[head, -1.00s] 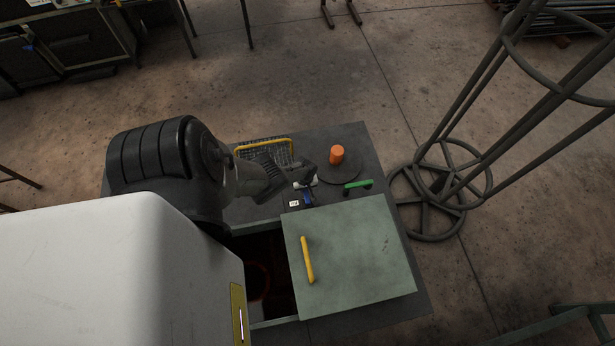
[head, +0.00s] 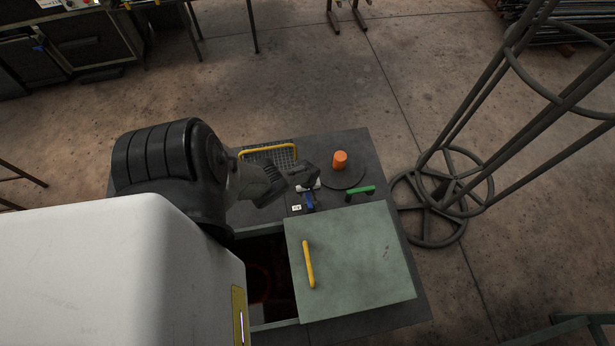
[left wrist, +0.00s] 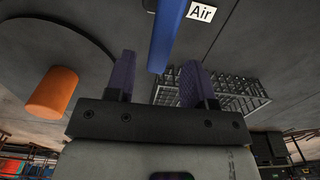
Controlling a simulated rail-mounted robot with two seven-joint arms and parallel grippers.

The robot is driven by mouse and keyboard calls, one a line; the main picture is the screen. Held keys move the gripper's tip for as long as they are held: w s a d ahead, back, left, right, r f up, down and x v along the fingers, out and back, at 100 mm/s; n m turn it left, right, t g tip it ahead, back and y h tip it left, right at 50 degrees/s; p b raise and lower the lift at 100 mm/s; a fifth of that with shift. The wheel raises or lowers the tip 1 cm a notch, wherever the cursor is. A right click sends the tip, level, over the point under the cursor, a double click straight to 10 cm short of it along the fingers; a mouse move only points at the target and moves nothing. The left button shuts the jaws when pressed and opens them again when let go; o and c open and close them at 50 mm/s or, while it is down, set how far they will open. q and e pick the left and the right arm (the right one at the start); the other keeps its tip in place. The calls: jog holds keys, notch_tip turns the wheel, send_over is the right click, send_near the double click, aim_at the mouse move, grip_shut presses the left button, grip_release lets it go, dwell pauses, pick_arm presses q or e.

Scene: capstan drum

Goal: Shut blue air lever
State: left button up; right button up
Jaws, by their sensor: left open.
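The blue air lever (head: 309,200) stands on the dark table beside a small white label (head: 296,207). In the left wrist view the blue lever (left wrist: 168,35) comes down from the top, and the label (left wrist: 202,11) reads "Air". My left gripper (head: 308,178) is at the far end of the lever in the head view. In the left wrist view my left gripper (left wrist: 158,80) is open, with one finger on each side of the lever's end. I cannot tell whether either finger touches it. My right gripper is not in view.
An orange cylinder (head: 340,160) stands on a dark round plate (head: 343,179). A green handle (head: 360,193) lies to the right of the lever. A wire basket with a yellow handle (head: 268,149) is behind. A pale green lid (head: 352,265) with a yellow handle (head: 308,264) is in front.

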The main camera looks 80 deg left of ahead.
pick_arm(q)
notch_tip(320, 180, up, 12)
jog(key=p, duration=0.8)
dwell(0.3)
